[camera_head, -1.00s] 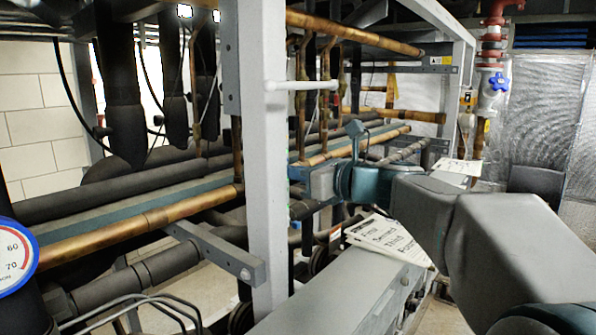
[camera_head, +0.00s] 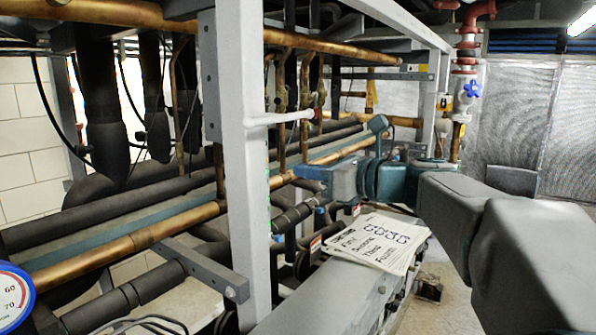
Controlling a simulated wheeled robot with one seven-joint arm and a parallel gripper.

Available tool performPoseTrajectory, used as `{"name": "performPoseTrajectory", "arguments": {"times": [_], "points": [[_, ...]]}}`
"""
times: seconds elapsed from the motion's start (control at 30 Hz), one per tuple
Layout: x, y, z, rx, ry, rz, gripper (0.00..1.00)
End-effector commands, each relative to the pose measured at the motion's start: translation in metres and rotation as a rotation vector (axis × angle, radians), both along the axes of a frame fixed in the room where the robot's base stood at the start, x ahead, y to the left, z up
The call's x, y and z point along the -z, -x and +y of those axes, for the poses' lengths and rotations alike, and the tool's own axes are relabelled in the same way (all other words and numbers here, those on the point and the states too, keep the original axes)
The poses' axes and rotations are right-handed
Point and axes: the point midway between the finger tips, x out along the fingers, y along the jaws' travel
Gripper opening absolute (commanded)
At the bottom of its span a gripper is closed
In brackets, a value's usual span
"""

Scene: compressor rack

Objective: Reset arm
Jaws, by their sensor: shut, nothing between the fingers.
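My gripper (camera_head: 302,172) is at the end of my grey and teal arm, which reaches in from the right. It points left, toward the rack's pipes, just right of the pale upright post. Its teal fingers are small in the view and look closed, with nothing visible between them. Printed papers (camera_head: 374,243) lie below my wrist on a grey beam (camera_head: 335,295). I cannot tell the exact distance between the gripper and the pipes.
The pale upright post (camera_head: 238,190) with a white side rod (camera_head: 283,117) stands close to my gripper. Copper pipes (camera_head: 135,240) and dark insulated pipes run behind it. A blue valve handle (camera_head: 472,90) is at the back right. A round gauge (camera_head: 12,298) is at the lower left.

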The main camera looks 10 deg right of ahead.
Motion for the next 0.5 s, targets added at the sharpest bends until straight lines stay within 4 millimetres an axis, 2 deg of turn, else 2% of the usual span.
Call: {"name": "performPoseTrajectory", "arguments": {"times": [0.17, 0.27, 0.37, 0.5], "points": [[0.003, 0.001, 0.001, -0.003, 0.013, -0.002, 0.00], [0.018, 0.008, 0.008, -0.021, 0.094, -0.013, 0.00], [0.053, 0.025, 0.020, -0.071, 0.279, -0.047, 0.00], [0.120, 0.062, 0.035, -0.215, 0.652, -0.134, 0.00]]}}
